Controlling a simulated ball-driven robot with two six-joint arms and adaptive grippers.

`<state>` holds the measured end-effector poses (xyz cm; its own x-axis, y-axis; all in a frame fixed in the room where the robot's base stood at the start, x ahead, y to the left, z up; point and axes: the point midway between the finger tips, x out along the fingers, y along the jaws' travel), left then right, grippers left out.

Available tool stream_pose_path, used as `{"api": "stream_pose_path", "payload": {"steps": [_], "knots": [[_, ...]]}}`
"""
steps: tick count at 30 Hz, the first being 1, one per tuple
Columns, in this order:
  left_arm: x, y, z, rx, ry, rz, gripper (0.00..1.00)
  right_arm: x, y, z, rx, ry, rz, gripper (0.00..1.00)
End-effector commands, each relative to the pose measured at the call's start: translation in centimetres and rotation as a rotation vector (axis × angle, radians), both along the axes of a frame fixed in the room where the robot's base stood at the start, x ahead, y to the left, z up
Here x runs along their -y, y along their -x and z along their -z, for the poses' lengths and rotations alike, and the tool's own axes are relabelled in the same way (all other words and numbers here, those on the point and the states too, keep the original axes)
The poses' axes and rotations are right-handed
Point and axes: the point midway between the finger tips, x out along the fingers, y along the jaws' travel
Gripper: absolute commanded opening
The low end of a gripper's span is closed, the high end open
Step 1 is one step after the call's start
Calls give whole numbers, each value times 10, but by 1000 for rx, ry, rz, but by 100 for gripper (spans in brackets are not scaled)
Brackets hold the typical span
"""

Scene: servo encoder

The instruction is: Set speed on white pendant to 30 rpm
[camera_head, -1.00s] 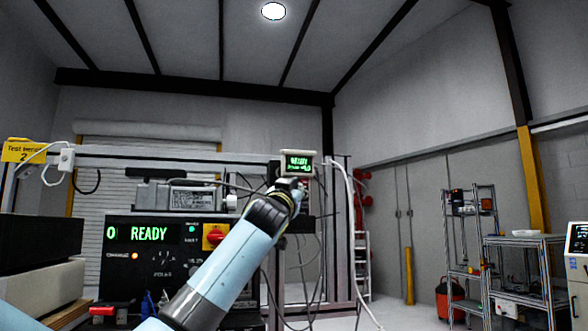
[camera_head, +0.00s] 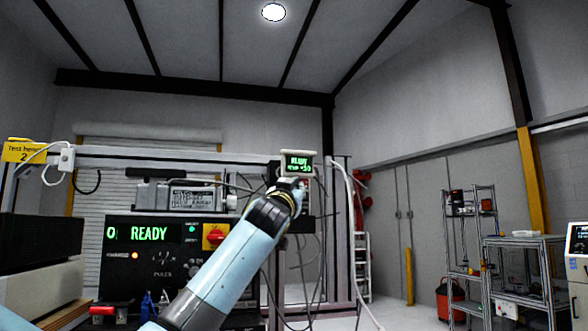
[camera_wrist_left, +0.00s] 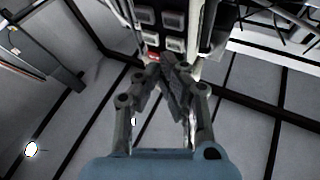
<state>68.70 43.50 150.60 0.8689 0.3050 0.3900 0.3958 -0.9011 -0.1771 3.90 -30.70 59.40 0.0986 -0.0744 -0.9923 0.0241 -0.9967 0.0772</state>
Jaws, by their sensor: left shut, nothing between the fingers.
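The white pendant (camera_head: 298,164) is mounted on the frame in the middle of the head view. Its dark screen shows green text, with READY on the top line. The lower line is too small to read surely. My left gripper (camera_head: 301,187) is just below the screen, with the arm reaching up from the bottom. In the left wrist view, the pendant's keypad (camera_wrist_left: 160,30) shows several grey buttons and a red button (camera_wrist_left: 153,57). The shut, empty fingertips (camera_wrist_left: 170,62) are close to the lower buttons; I cannot tell whether they touch. My right gripper is not in view.
A black control unit (camera_head: 150,262) with a green READY display and a red-on-yellow switch (camera_head: 214,236) stands left of my arm. Cables hang around the pendant and frame. Metal shelves (camera_head: 470,255) stand at the right, with open floor before them.

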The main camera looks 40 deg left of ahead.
Motion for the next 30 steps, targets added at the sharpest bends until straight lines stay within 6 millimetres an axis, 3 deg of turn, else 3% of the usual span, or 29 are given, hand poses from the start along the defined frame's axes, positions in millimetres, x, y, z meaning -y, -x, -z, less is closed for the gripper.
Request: {"api": "stream_pose_path", "payload": {"steps": [18,30], "knots": [[42,35,0,0,1,1,0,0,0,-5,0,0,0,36],[45,39,0,0,-1,0,0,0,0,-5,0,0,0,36]]}}
